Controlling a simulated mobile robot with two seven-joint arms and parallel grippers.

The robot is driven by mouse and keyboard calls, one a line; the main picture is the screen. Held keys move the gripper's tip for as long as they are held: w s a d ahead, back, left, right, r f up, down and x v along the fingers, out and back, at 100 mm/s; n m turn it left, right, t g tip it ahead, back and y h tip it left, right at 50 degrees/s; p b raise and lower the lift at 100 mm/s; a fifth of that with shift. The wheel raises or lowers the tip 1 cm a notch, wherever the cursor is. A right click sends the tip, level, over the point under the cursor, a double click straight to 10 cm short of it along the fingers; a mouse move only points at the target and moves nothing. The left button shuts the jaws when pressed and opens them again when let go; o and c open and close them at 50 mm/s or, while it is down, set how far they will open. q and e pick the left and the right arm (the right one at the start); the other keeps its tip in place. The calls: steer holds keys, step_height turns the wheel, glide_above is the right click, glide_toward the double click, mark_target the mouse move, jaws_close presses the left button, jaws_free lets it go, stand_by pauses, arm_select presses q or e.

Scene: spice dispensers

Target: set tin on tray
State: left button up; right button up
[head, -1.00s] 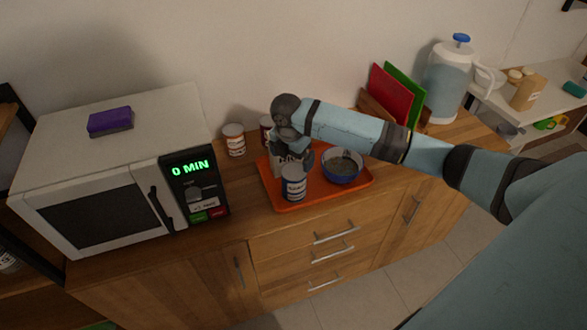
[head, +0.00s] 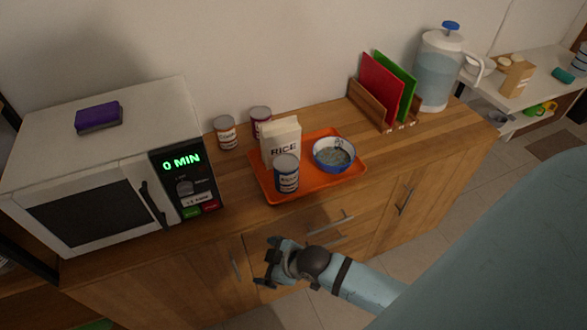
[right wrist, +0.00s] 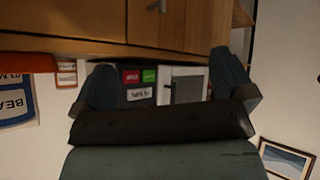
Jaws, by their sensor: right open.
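The orange tray (head: 345,172) lies on the wooden counter in the head view. A tin with a dark blue and white label (head: 286,174) stands upright on its front part. A rice box (head: 281,141) stands behind the tin, and a blue-rimmed bowl (head: 334,153) is at its right on the tray. My right gripper (head: 266,265) is open and empty, in front of the drawers and below the tray, apart from the tin. In the right wrist view, the tray edge (right wrist: 25,62) and part of a blue-labelled tin (right wrist: 14,101) show at the left. My left gripper is not in view.
Two more tins, one at the left (head: 225,132) and one behind the rice box (head: 260,119), stand on the counter. The microwave (head: 105,180) carries a purple sponge (head: 99,117). A rack with red and green boards (head: 381,88) and a pitcher (head: 437,70) stand at the right.

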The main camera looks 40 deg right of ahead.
steer(key=s+d+m+t+h, duration=0.1)
steer(key=s+m+t, duration=0.1)
steer(key=s+m, duration=0.3)
steer(key=s, duration=0.3)
steer(key=shift+s+d+t, duration=0.15)
steer(key=shift+d+t, duration=0.15)
steer(key=shift+t, duration=0.1)
step_height(320, 180, up, 4)
steer(key=p, duration=0.4)
steer(key=shift+d, duration=0.15)
